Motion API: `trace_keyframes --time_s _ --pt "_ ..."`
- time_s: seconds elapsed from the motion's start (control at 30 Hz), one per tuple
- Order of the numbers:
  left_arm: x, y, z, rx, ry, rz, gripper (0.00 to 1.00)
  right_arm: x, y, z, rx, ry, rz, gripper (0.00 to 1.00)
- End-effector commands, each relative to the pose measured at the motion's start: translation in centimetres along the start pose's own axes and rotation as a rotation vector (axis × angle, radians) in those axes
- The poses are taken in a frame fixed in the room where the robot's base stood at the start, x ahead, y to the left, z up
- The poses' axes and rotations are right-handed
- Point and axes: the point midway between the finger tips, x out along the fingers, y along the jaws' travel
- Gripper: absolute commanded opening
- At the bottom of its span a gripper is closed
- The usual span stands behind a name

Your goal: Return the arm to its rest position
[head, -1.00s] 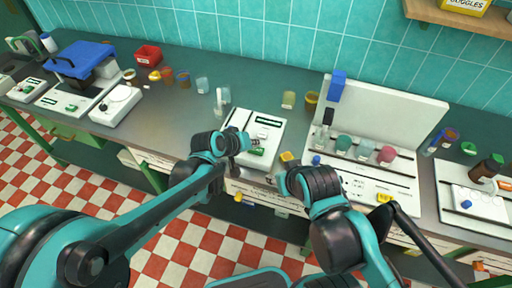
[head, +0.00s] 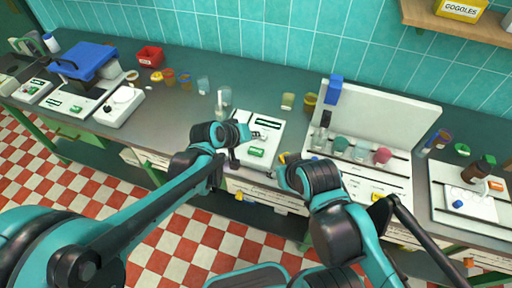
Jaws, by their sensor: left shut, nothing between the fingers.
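My left arm comes in from the left, and its wrist is at the front edge of the bench (head: 300,98). My right arm comes in from the lower right. Its wrist is bent inward at the bench edge, left of the open white case. My right gripper (head: 276,178) is mostly hidden by its own wrist, and its fingers cannot be made out.
The open white case (head: 385,110) holding several jars stands right of centre. Beakers (head: 225,97) and small jars stand behind the device. A blue-topped apparatus (head: 88,60) and red bin (head: 150,56) are at left. A shelf (head: 460,22) hangs upper right.

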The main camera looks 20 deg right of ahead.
Motion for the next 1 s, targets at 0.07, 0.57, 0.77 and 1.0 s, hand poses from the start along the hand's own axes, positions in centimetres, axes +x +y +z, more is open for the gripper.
trace_keyframes --time_s 0.07,0.57,0.77,1.0 --pt "0.1 0.0 0.0 0.0 0.0 0.0 0.0 0.1 0.0 0.1 0.0 0.0 0.0 0.43" --pt "0.1 -0.1 0.1 0.0 0.0 0.0 0.0 0.1 0.0 0.1 0.0 0.0 0.0 0.43" --pt "0.0 -0.1 0.0 0.0 0.001 -0.001 0.0 0.1 0.0 0.1 0.0 0.0 0.0 0.43" --pt "-6.0 -4.0 -0.3 0.014 0.033 -0.099 0.0 0.1 0.0 0.1 0.0 0.0 0.0 0.43"
